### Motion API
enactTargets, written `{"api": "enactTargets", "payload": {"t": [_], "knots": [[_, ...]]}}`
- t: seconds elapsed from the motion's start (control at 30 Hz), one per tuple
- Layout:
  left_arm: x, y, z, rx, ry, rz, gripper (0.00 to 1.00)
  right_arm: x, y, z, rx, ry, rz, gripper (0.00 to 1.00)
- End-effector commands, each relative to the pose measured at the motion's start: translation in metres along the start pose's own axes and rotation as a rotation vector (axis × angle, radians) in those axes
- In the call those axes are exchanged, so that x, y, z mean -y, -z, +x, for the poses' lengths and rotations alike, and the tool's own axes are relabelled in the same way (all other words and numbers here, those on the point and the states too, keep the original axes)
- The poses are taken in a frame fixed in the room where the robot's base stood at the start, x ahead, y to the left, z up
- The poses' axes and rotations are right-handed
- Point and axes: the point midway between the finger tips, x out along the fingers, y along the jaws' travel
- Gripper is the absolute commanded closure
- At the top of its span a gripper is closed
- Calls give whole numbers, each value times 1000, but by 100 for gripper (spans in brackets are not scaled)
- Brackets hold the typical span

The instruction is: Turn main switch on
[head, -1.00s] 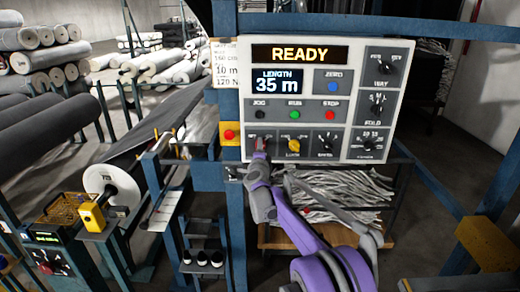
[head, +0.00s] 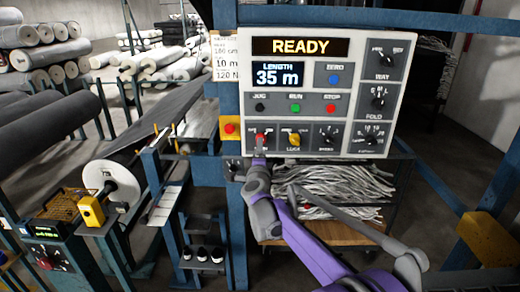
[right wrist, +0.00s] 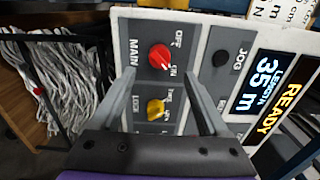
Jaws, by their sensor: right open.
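The main switch is a red knob (head: 261,139) at the lower left of the grey control panel (head: 244,100). In the right wrist view the red knob (right wrist: 159,56) sits beside the words MAIN, OFF and ON, and its white mark points toward ON. My right gripper (head: 259,155) is just below the knob in the head view. In the right wrist view the right gripper (right wrist: 160,76) is open and empty, with its two fingers apart and the knob ahead between them. They appear clear of it. My left gripper is not in view.
The display (head: 300,46) reads READY and the length screen (head: 277,76) reads 35 m. A red button on a yellow box (head: 229,128) is left of the panel. Blue frame posts flank it.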

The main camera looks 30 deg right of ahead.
Motion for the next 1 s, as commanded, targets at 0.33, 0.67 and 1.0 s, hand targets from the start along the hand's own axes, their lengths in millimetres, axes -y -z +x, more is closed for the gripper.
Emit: {"api": "enactTargets", "payload": {"t": [0.33,0.67,1.0], "knots": [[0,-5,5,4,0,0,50,0,0,-31,1,0,0,22],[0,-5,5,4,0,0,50,0,0,-31,1,0,0,22],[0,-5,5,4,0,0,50,4,-31,-65,148,-15,-142,22]]}}
